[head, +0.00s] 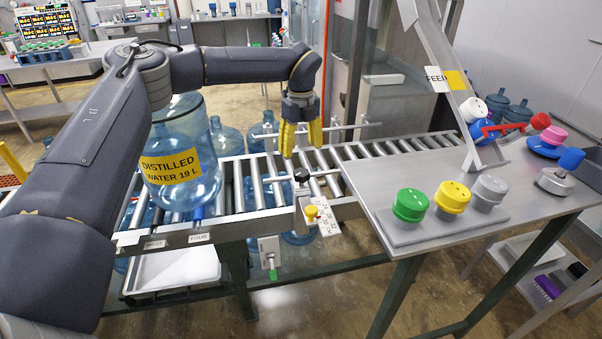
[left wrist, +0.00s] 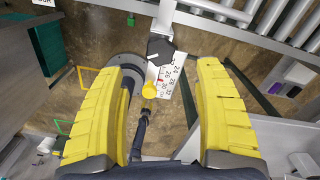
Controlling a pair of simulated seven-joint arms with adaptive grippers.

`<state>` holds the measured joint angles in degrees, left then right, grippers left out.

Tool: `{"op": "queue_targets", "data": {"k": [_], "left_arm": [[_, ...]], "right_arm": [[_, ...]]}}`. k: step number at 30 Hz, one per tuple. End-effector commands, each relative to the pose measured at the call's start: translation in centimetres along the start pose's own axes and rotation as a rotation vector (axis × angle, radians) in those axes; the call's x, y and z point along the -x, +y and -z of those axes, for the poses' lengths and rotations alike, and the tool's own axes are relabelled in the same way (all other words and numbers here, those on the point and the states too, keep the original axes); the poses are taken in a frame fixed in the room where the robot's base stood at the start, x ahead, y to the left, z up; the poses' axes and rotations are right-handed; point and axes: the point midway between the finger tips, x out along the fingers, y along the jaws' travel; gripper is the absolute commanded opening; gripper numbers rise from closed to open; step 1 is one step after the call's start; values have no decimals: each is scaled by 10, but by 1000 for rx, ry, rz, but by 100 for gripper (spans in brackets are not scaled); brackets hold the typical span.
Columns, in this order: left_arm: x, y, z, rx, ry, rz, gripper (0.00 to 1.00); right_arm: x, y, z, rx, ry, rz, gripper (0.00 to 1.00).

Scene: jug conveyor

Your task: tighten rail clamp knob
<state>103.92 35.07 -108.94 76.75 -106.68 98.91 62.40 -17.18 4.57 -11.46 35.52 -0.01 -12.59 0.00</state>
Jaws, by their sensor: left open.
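A clamp bracket (head: 308,196) sits on the conveyor's front rail with a black knob (head: 302,175) on top and a yellow knob (head: 311,212) at its front, beside a white scale plate (head: 328,222). I cannot tell which is the clamp knob. The left wrist view shows the black knob (left wrist: 160,50), yellow knob (left wrist: 149,90) and numbered scale (left wrist: 168,80) between the yellow fingers. My left gripper (head: 301,148) points down above the rollers, open and empty, apart from both knobs and above them in the head view. My right gripper is out of view.
A large blue water jug (head: 183,192) stands on the conveyor to the left, partly behind my left arm. A steel panel with green (head: 410,204), yellow (head: 453,196) and grey (head: 489,192) buttons is on the right. A slanted feed post (head: 440,70) rises above it.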

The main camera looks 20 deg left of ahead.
Motion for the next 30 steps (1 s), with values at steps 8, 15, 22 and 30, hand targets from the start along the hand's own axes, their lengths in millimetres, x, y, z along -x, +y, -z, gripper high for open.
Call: {"op": "queue_targets", "data": {"k": [8,15,22,30], "left_arm": [[-51,1,0,0,2,-3,70],[-80,0,0,-1,0,0,70],[-94,0,0,0,0,1,70],[-96,0,0,0,0,1,70]], "right_arm": [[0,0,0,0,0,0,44],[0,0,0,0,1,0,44],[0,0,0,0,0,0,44],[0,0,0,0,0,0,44]]}}
